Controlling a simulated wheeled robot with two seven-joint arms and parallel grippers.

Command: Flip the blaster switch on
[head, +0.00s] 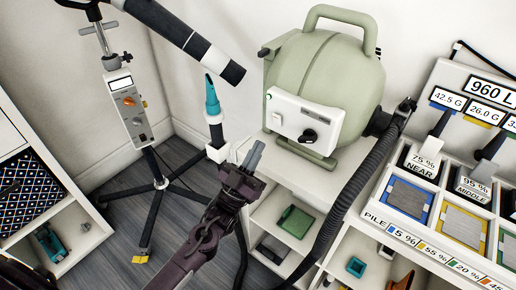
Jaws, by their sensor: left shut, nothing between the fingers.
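The blaster is a rounded pale green machine (332,66) with a top handle, standing on a white shelf unit right of centre. Its white front panel (300,112) carries a black knob (309,136) and, to the left, a small pale switch (276,120). I cannot tell which way the switch is set. My left gripper (257,152) is shut and empty, with its fingers pointing up. In the picture it is just below and left of the panel, apart from the switch. My right gripper is not in view.
A black hose (346,190) runs from the blaster's right side down past the shelves. A stand (129,108) with a control box is at the left. A teal-tipped nozzle (211,96) stands left of the blaster. Sample trays (437,215) fill the right.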

